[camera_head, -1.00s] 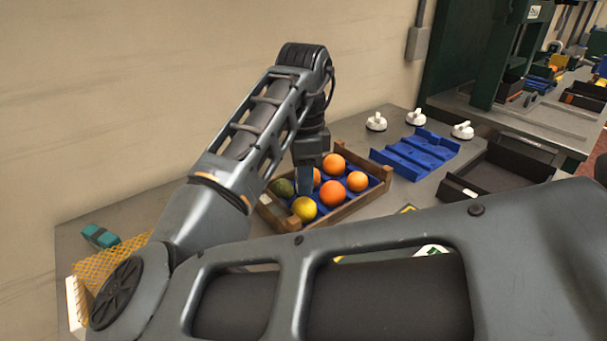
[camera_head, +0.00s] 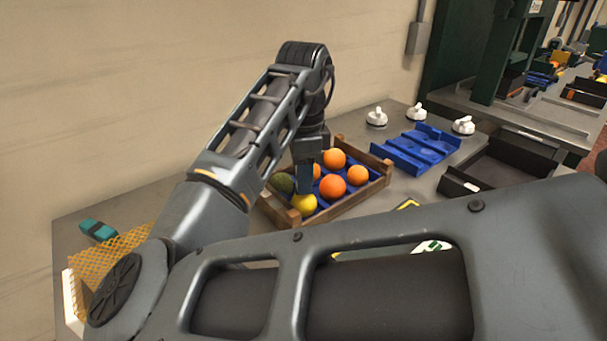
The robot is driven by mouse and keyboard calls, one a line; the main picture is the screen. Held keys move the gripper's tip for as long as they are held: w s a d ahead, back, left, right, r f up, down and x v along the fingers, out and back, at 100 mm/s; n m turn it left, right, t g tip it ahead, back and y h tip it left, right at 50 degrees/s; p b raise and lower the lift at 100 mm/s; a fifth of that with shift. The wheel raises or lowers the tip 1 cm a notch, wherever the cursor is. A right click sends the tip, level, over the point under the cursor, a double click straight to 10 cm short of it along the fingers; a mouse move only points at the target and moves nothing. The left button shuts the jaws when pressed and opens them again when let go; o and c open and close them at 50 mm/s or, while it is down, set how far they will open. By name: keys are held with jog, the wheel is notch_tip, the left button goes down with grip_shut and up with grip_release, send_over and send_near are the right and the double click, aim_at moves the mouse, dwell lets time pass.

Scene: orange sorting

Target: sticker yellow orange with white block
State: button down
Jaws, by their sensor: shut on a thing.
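The yellow orange (camera_head: 304,206) sits in the front left part of a wooden crate (camera_head: 345,207) with a blue liner. My gripper (camera_head: 305,190) points down into the crate, right at the top of the yellow orange. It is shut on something. The fingertips are small and partly merged with the fruit, so the held thing is too small to make out. Several white blocks with round bases, one of them the left white block (camera_head: 376,117), stand on the table behind the blue holder.
A blue holder (camera_head: 416,150) and a black tray (camera_head: 505,168) lie to the right. A yellow mesh basket (camera_head: 110,262) and a teal object (camera_head: 98,230) are at the left.

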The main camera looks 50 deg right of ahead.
jog(key=shift+f, duration=0.6)
dwell(1.3)
jog(key=shift+r+p, duration=2.8)
jog(key=shift+r, duration=0.8)
jog(key=shift+f, duration=0.1)
